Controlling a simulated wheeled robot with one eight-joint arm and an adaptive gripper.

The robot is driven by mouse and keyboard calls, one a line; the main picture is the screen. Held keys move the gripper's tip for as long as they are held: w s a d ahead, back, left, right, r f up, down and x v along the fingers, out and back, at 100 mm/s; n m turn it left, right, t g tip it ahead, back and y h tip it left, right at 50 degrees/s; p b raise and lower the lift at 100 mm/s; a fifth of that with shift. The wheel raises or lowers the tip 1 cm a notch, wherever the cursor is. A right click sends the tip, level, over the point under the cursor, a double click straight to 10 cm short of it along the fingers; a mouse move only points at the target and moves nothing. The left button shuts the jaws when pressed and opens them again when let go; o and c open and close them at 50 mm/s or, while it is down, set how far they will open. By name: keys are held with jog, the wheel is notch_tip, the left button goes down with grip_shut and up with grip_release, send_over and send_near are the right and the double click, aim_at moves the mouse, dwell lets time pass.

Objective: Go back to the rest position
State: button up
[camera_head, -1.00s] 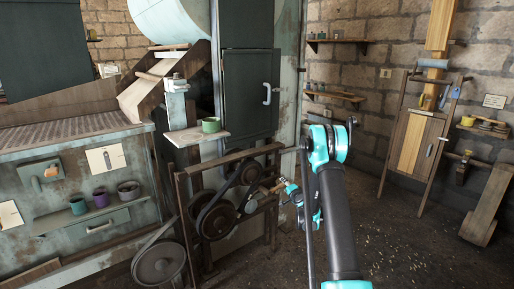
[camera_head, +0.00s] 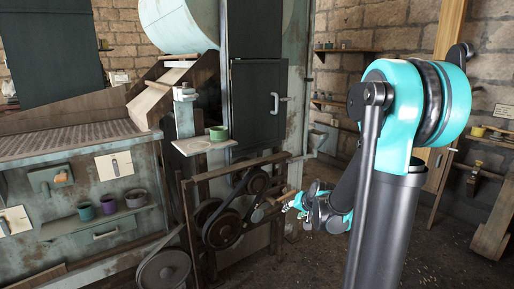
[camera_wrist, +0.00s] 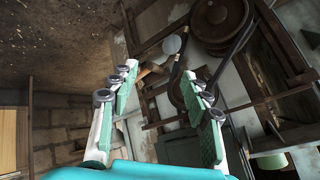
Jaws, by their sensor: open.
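My gripper (camera_head: 289,203) is in front of the right side of the belt drive frame in the head view, small and partly dark against my own arm. In the wrist view my gripper (camera_wrist: 160,72) has its two green-padded fingers spread apart. A wooden handle (camera_wrist: 152,70) shows beyond and between the fingertips, and the fingers are not closed on it. The belt drive has a small upper pulley (camera_head: 258,182), a larger lower pulley (camera_head: 221,226) and a dark belt. A pulley (camera_wrist: 220,18) also shows at the top of the wrist view.
A wooden frame (camera_head: 235,170) surrounds the pulleys. A green cup (camera_head: 219,133) stands on a small shelf (camera_head: 196,147) above. A workbench with several cups stands at left. Wooden racks stand against the brick wall at right. The floor between is open.

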jog(key=s+d+f+n+g+h, duration=0.1)
jog(key=s+d+f+g, duration=0.1)
jog(key=s, duration=1)
jog(key=s+d+f+n+g+h, duration=0.1)
jog(key=s+d+f+n+h, duration=0.1)
jog(key=s, duration=1.1)
jog(key=shift+d+f+g, duration=0.25)
jog(key=shift+d+g, duration=0.05)
jog(key=shift+g, duration=0.1)
